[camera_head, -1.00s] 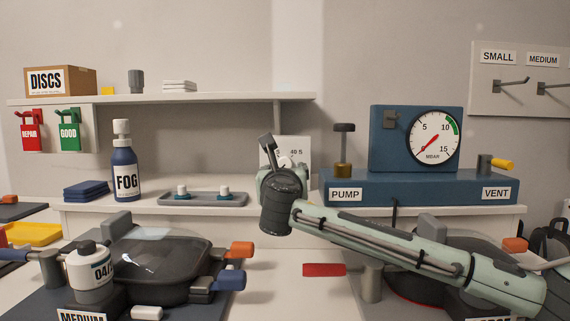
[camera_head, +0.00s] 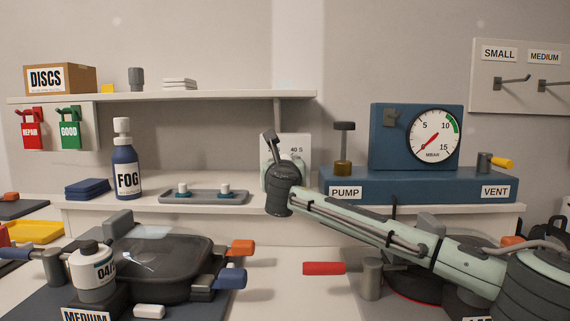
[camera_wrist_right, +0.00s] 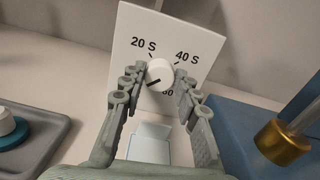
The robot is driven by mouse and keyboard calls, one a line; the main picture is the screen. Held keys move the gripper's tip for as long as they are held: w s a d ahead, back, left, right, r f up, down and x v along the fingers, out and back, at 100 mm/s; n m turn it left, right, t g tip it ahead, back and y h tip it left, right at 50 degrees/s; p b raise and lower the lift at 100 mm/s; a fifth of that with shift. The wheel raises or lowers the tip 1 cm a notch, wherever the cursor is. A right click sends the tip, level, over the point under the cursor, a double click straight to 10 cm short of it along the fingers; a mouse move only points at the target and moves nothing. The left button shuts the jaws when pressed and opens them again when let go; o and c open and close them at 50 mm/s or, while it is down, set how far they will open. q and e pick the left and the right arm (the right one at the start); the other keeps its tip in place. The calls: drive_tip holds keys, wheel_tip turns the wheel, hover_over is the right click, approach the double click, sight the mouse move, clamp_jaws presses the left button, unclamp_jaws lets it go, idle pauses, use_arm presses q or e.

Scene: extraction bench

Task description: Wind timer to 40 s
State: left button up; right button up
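The timer is a white panel with a dial and stands on the bench shelf in the head view (camera_head: 299,145), partly hidden by my right arm. The right wrist view shows its face (camera_wrist_right: 192,25) marked 20 S, 40 S and a partly covered 60. Its round white knob (camera_wrist_right: 160,72) has a dark pointer aimed at the lower left, away from 40 S. My right gripper (camera_wrist_right: 161,80) is open, with one finger on each side of the knob. The fingertips are very close to it; contact cannot be made out. My left gripper is not in view.
The blue pump and vent unit (camera_head: 420,187) with its gauge stands right of the timer. A grey tray (camera_head: 204,198) with two white-topped pieces and a FOG bottle (camera_head: 126,170) stand to the left. A pan-like machine (camera_head: 160,265) fills the front left.

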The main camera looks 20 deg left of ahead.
drive_tip(key=c, duration=0.5)
drive_tip(key=shift+c, duration=0.2)
idle(1.3)
drive_tip(key=o, duration=1.1)
drive_tip(key=shift+o, duration=0.2)
drive_tip(key=shift+s, duration=0.1)
drive_tip(key=v, duration=1.2)
